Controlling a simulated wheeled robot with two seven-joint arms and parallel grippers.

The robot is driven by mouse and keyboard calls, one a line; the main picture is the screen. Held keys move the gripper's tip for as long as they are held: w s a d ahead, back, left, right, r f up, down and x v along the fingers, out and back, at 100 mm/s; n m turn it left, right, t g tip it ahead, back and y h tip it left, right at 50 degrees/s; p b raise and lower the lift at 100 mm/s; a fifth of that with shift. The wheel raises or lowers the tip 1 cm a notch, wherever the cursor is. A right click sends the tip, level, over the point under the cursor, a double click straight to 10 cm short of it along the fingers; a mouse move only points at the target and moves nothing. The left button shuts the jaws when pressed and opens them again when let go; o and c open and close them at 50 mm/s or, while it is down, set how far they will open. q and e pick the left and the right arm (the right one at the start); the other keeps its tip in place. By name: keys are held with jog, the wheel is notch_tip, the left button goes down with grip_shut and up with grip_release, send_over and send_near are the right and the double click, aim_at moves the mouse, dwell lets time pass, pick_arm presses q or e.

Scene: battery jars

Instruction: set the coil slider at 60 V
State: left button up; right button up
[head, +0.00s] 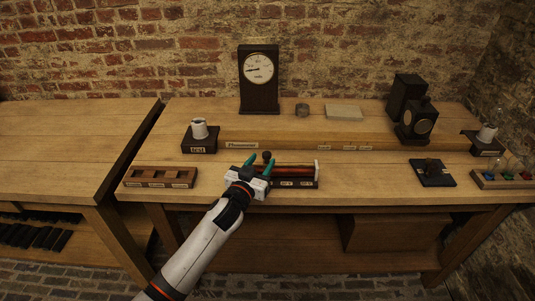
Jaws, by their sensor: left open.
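The coil slider (293,170) is a low dark unit with a reddish-brown coil, lying along the bench's front edge in the head view. Its dark knob (267,155) stands up near its left part. My left gripper (259,164) is open, with one teal finger on each side of the knob's place; I cannot tell whether they touch it. My gripper hides the left end of the slider. A dial meter (260,68) in a dark upright case stands at the back; its pointer reading is too small to make out. My right gripper is not in view.
A wooden tray with compartments (160,171) lies left of the slider. A dark block with a white cup (200,130) stands behind. A black switch base (432,179), a lamp-like dark box (417,122) and a strip with coloured buttons (503,179) are on the right. The bench between is clear.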

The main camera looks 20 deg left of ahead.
aim_at(265, 158)
pick_arm(q)
jog(key=shift+w+d, duration=0.15)
jog(key=shift+w, duration=0.95)
jog(key=shift+w+d, duration=0.15)
jog(key=shift+w, duration=0.95)
jog(key=shift+c, duration=0.2)
grip_shut()
